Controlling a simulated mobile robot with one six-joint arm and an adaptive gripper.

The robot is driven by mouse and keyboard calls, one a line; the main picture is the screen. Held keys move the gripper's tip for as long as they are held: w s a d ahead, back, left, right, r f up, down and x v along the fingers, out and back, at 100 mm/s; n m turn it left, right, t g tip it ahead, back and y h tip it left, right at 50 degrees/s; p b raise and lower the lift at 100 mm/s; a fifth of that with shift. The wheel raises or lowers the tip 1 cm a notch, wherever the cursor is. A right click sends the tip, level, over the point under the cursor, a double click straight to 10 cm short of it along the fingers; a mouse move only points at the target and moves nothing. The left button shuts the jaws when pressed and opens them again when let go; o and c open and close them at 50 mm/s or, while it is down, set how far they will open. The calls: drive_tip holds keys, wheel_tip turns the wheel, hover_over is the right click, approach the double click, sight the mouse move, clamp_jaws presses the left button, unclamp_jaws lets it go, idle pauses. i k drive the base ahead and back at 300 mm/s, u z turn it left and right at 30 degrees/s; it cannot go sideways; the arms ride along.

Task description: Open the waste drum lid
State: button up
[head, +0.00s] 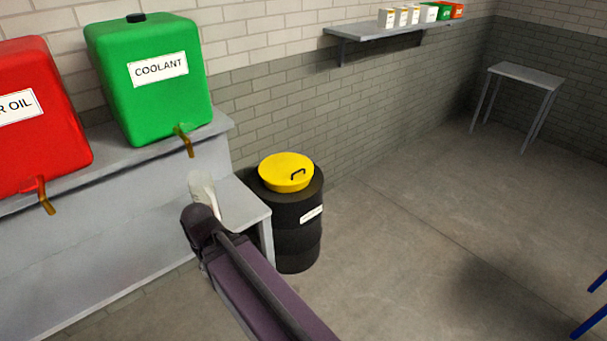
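The waste drum (297,238) is black and ribbed, with a white label on its side. It stands upright on the floor near the wall, in the middle of the head view. Its round yellow lid (281,168) lies flat on top and looks closed. My purple arm reaches up from the bottom toward the left of the drum, apart from the lid. My gripper cannot be made out.
A green coolant tank (150,85) and a red oil tank (38,115) sit on a grey bench. The floor right of the drum is clear.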

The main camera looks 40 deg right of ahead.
sight(281, 169)
drive_tip(key=k, duration=1.15)
drive_tip(key=z, duration=0.4)
drive_tip(key=i, duration=2.1)
drive_tip(key=u, duration=0.25)
